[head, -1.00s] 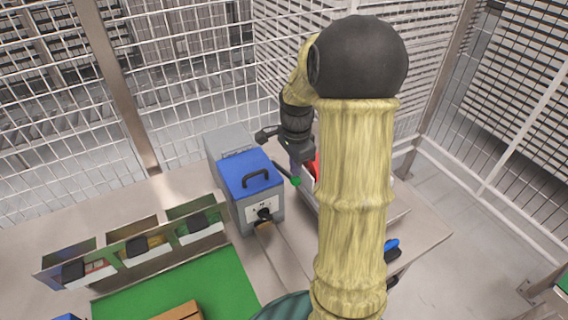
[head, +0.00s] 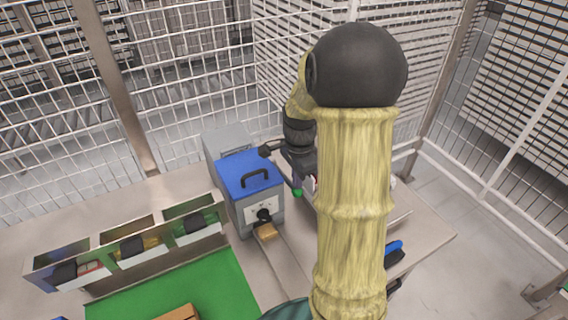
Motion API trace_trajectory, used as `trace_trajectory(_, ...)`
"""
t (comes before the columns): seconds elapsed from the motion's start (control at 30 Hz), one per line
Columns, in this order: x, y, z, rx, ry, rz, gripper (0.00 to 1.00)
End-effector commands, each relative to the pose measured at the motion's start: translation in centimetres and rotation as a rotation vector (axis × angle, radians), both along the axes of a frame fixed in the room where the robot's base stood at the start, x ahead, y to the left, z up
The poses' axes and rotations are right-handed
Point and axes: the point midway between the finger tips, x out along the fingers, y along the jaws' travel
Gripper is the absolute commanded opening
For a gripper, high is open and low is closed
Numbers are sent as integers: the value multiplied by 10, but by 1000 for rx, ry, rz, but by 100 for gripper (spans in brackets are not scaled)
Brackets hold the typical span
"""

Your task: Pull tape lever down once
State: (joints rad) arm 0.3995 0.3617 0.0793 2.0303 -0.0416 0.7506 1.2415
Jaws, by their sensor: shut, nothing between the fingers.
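The tape dispenser (head: 248,180) is a grey box with a blue lid, a black carry handle and a black knob on its front. A short brown strip of tape (head: 267,231) sticks out below the knob. The lever's green tip (head: 298,192) shows at the dispenser's right side; most of its dark rod is hard to make out. My gripper (head: 299,181) is shut and empty, pointing down right at the green tip. I cannot tell whether it touches the tip. My yellow arm hides much of the area to the right.
Three open bins (head: 140,247) with dark items stand left of the dispenser. A green mat (head: 190,285) and a cardboard box (head: 180,312) lie in front. A blue-and-black object (head: 394,250) lies right of my arm. Wire mesh fencing (head: 210,60) closes off the back.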

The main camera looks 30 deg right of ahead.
Motion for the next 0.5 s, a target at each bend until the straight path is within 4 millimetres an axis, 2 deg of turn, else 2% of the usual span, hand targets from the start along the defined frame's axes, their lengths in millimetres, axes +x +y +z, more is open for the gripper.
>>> trace_trajectory(0.13, -3, 0, -11, 1, 2, 0, 0)
trace_trajectory(0.5, -4, 0, -12, 1, 1, 0, 0)
